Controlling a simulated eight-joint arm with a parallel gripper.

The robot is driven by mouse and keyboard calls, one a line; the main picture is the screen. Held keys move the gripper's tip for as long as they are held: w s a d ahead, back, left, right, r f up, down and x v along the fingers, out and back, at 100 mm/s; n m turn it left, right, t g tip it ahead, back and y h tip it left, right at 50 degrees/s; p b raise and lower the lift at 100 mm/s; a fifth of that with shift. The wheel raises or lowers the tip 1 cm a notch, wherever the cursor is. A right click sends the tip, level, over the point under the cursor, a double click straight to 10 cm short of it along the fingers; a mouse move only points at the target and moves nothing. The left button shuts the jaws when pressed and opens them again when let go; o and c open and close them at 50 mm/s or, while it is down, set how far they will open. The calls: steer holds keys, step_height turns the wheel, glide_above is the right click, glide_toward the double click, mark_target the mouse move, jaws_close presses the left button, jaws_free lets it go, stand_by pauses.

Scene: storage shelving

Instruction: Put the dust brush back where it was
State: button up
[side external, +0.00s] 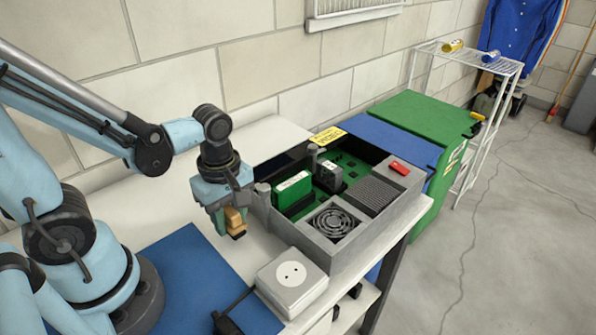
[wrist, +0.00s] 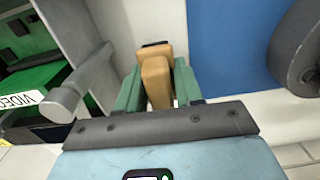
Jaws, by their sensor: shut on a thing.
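The dust brush (side external: 236,219) has a tan wooden handle and a dark lower end. My gripper (side external: 233,211) is shut on its handle and points down, just left of the open grey case. In the wrist view the tan brush (wrist: 156,82) sits between the two green fingers of my gripper (wrist: 158,85), its dark end at the far side. The brush is over the white tabletop (side external: 150,207), between the blue mat and the case. I cannot tell whether it touches the table.
The grey case (side external: 335,260) holds a green board, a green card and a fan. A white socket box (side external: 292,281) stands in front of it. A blue mat (side external: 195,272) lies left. A red piece (side external: 400,168) lies on the case's edge. Bare white table shows behind my gripper.

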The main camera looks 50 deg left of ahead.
mark_target(232, 228)
steer(key=shift+f, duration=1.5)
steer(key=shift+f, duration=0.2)
steer(key=o, duration=1)
steer(key=shift+r, duration=0.15)
